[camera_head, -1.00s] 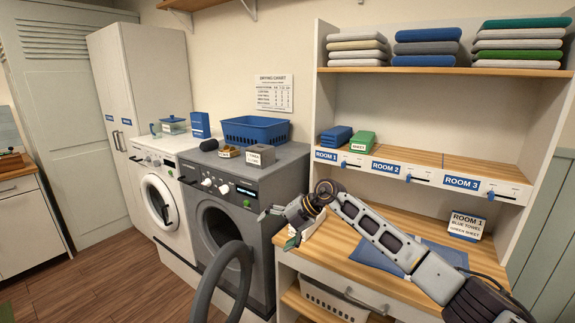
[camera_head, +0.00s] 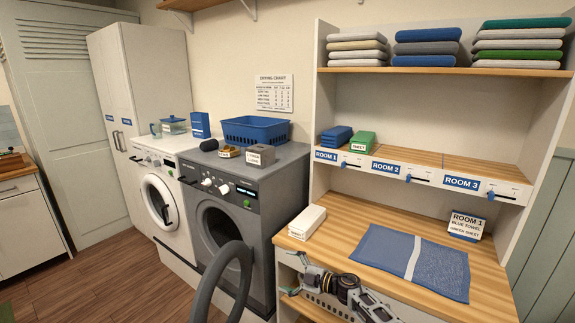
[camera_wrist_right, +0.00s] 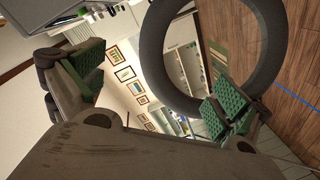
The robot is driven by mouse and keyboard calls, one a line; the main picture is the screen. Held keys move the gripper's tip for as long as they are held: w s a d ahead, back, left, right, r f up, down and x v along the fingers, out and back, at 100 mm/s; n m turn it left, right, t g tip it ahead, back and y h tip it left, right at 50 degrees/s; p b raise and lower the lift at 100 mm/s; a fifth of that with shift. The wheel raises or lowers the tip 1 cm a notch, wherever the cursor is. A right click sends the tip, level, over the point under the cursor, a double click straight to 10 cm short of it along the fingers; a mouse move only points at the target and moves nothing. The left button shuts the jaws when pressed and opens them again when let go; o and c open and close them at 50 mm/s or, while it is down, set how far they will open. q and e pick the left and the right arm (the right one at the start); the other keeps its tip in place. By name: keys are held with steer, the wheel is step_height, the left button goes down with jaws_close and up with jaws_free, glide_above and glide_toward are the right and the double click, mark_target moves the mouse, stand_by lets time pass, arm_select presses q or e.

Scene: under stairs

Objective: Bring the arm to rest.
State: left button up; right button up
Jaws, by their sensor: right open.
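My right gripper (camera_head: 287,272) is low in front of the wooden counter (camera_head: 340,218), below its front edge, pointing left toward the grey dryer. It is open and empty. In the right wrist view its two green-padded fingers (camera_wrist_right: 155,92) stand wide apart with nothing between them. My right forearm comes up from the bottom edge of the head view. My left gripper is not in view.
The grey dryer's round door (camera_head: 230,275) stands open left of my gripper; its ring looms close in the wrist view (camera_wrist_right: 162,45). A blue cloth with a pale stripe (camera_head: 380,258) and a white folded stack (camera_head: 307,222) lie on the counter. Blue and green bundles (camera_head: 362,141) sit above.

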steer(key=s+d+f+m+t+h, duration=0.1)
steer(key=s+d+f+m+h, duration=0.5)
steer(key=f, duration=0.7)
steer(key=s+d+f+m+h, duration=0.1)
steer(key=s+d+f+m, duration=0.45)
steer(key=f, duration=0.75)
steer(key=s+d+f+m+t+h, duration=0.1)
steer(key=s+d+f+m+h, duration=0.25)
steer(key=s+d+f, duration=0.75)
steer(key=s+d+f+m+g+h, duration=0.35)
steer(key=s+f, duration=1.05)
steer(key=s, duration=0.5)
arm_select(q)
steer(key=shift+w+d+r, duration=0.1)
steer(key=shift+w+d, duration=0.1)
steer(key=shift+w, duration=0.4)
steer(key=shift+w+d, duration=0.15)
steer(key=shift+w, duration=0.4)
arm_select(e)
steer(key=s+d+f+g, duration=0.2)
steer(key=s, duration=0.9)
steer(key=s+d+f+m+g+h, duration=0.1)
steer(key=s+d+f+g, duration=0.1)
steer(key=s, duration=0.9)
steer(key=shift+s+f+g, duration=0.4)
steer(key=shift+f+g, duration=0.15)
steer(key=shift+f, duration=0.2)
